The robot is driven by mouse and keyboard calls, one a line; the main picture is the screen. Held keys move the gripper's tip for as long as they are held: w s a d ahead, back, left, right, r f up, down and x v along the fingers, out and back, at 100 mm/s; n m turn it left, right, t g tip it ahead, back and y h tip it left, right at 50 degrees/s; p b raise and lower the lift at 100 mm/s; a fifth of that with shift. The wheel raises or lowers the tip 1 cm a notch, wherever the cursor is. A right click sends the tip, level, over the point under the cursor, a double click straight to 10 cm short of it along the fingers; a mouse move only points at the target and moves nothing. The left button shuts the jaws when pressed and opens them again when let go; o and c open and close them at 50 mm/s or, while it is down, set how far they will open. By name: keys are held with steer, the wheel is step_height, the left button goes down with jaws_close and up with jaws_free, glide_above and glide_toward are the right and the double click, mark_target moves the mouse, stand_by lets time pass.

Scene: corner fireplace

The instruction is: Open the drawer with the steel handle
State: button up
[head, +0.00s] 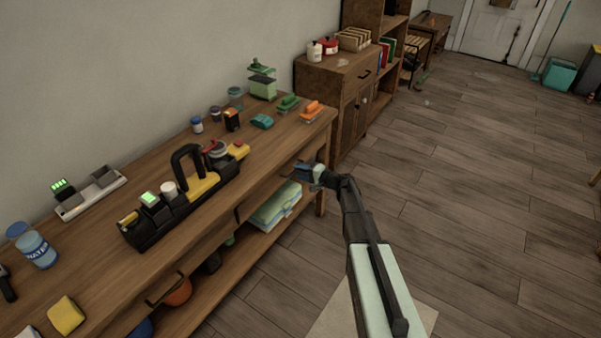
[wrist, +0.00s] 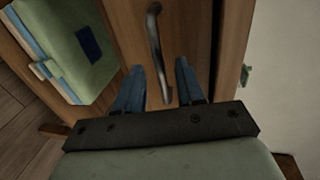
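The steel handle (wrist: 157,48) is a curved metal bar on a brown wooden drawer front (wrist: 126,22) in the wrist view. My gripper (wrist: 158,82) is open, with a blue finger to each side of the handle's lower end. The fingers look apart from the bar; I cannot tell how deep they reach around it. In the head view my gripper (head: 305,172) is at the right end of the workbench front (head: 322,130), just below its top. There my gripper hides the handle. The drawer looks shut.
A darker drawer handle (head: 163,290) is further left on the bench. Folded towels (head: 275,208) lie on the shelf below. A tool caddy (head: 180,205) and several small items stand on top. A cabinet (head: 345,95) stands beyond the bench. The floor (head: 470,200) at right is clear.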

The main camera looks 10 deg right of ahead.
steer(key=shift+w+a, duration=0.15)
steer(key=shift+a, duration=0.05)
steer(key=shift+c, duration=0.2)
jaws_close()
stand_by(0.4)
